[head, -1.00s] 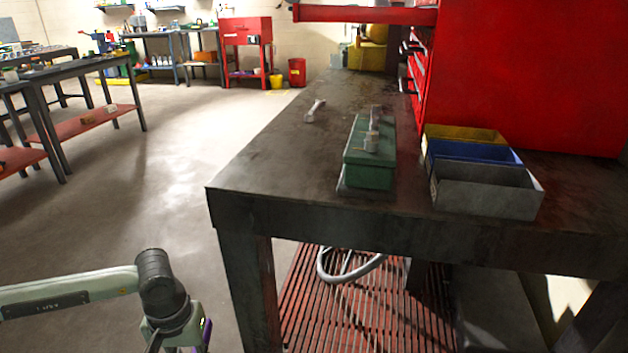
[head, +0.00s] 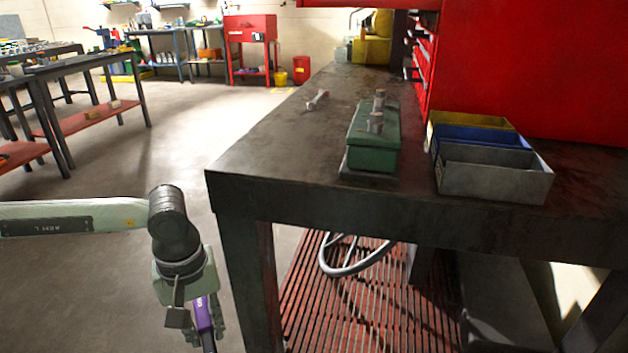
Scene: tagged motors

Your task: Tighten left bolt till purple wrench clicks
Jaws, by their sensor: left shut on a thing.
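The purple wrench (head: 203,314) is in my left gripper (head: 198,318), which is shut on it. The wrench hangs pointing down, and its lower end is cut off by the picture's bottom edge. The gripper is left of the workbench, below its top and apart from it. A green block (head: 374,154) sits on the workbench (head: 268,169). On its top stand two grey bolts, a nearer one (head: 375,123) and a farther one (head: 380,98). They line up nearly front to back, so I cannot tell which is the left bolt. My right gripper is not in view.
A small grey tool (head: 317,99) lies left of the block. Yellow (head: 470,121), blue (head: 482,138) and grey (head: 495,181) bins stand to its right, before a red cabinet (head: 535,75). The bench's near corner stands between gripper and block. Floor at left is clear.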

